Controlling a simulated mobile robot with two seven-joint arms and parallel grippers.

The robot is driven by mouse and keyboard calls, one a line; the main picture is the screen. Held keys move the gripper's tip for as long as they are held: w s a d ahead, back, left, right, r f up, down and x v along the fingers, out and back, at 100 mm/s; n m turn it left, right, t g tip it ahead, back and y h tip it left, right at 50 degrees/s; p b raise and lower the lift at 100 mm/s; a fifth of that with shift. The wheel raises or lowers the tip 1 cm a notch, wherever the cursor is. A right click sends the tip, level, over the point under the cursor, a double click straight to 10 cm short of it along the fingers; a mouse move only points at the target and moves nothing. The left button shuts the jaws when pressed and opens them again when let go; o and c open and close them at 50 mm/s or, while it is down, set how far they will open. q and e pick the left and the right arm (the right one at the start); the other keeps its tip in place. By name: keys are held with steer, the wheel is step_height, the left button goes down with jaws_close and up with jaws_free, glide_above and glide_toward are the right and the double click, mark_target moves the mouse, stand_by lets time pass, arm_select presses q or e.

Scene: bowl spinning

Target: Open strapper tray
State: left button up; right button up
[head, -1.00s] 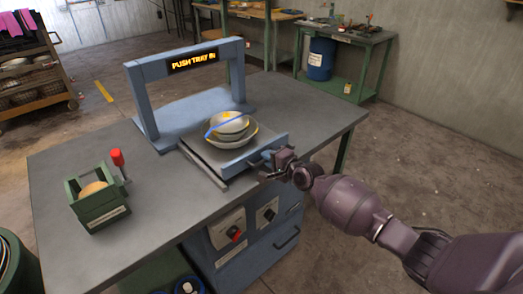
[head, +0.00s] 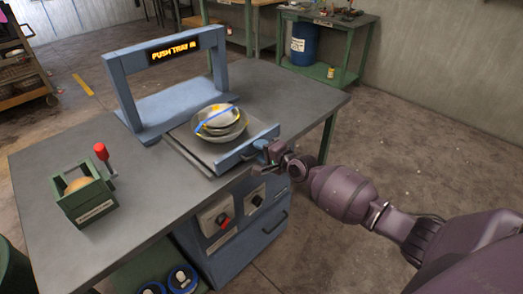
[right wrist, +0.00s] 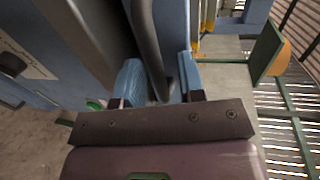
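The strapper (head: 122,90) is a blue arch on the grey table with a lit sign reading PUSH TRAY IN. Its tray (head: 232,160) sticks out in front of the arch, toward the table's front edge, and carries stacked metal bowls (head: 220,120) with a blue strap across them. My right gripper (head: 268,152) is at the tray's front handle. The exact contact is partly hidden. My left gripper is out of view.
A green box (head: 85,202) with a red-knobbed lever stands on the table's left. A blue cabinet (head: 240,240) with switches is below the tray. Another green bench (head: 335,40) stands at the back. Open floor lies to the right.

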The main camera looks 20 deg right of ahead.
steer(key=shift+s, duration=0.1)
steer(key=p+v, duration=0.1)
steer(key=v, duration=0.9)
steer(key=shift+s+p, duration=0.3)
steer(key=shift+p, duration=0.1)
steer(key=shift+d+r, duration=0.1)
steer(key=s+a+f+n+g+h, duration=0.1)
steer(key=s+f+n, duration=0.3)
steer(key=s, duration=0.5)
steer(key=s+a+f+n+g+h, duration=0.1)
steer(key=s+f+n, duration=0.3)
steer(key=s, duration=0.5)
steer(key=s+a+f+n+g+h, duration=0.1)
steer(key=s+a+f+n+h, duration=0.1)
steer(key=s+n, duration=0.5)
step_height(320, 180, down, 3)
steer(key=s+h, duration=0.1)
steer(key=s, duration=0.1)
steer(key=shift+s+a+r+h, duration=0.2)
steer(key=shift+s+a+h, duration=0.1)
steer(key=shift+s+a, duration=0.1)
